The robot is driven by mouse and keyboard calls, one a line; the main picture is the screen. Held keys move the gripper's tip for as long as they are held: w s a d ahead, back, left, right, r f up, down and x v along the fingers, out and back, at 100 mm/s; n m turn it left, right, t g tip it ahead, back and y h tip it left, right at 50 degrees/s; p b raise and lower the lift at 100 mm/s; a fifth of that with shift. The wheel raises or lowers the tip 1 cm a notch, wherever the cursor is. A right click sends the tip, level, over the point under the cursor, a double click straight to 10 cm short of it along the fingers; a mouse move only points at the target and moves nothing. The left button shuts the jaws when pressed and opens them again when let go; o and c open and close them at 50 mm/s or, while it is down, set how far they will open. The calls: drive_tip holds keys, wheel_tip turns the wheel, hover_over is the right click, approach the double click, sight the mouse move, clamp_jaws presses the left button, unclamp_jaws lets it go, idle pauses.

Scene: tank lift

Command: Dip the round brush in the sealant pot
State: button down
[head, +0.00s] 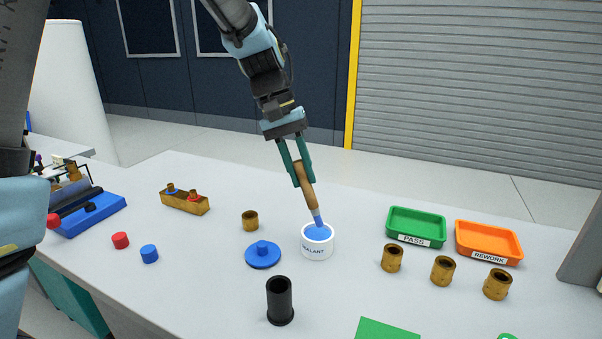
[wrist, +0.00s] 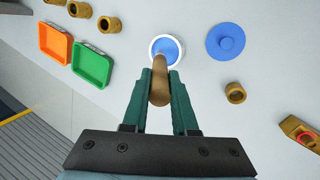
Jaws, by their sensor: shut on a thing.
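My gripper (head: 297,174) is shut on the wooden handle of the round brush (head: 307,185) and holds it tilted above the table. The brush's blue-grey lower end reaches into the mouth of the white sealant pot (head: 318,247), which has blue inside. How deep the tip sits is hard to tell. In the wrist view the brush handle (wrist: 160,82) lies between the green fingers and hides part of the pot (wrist: 155,45). The pot's blue lid (head: 263,254) lies on the table just left of the pot.
A black cylinder (head: 280,302) stands in front. Brass fittings (head: 392,258) stand at right, one more (head: 250,220) behind the lid. A green PASS tray (head: 416,243) and orange REWORK tray (head: 487,257) lie at right. Red (head: 121,240) and blue (head: 149,253) caps lie at left.

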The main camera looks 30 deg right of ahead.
drive_tip(key=shift+r+p, duration=1.6)
drive_tip(key=shift+r, duration=0.65)
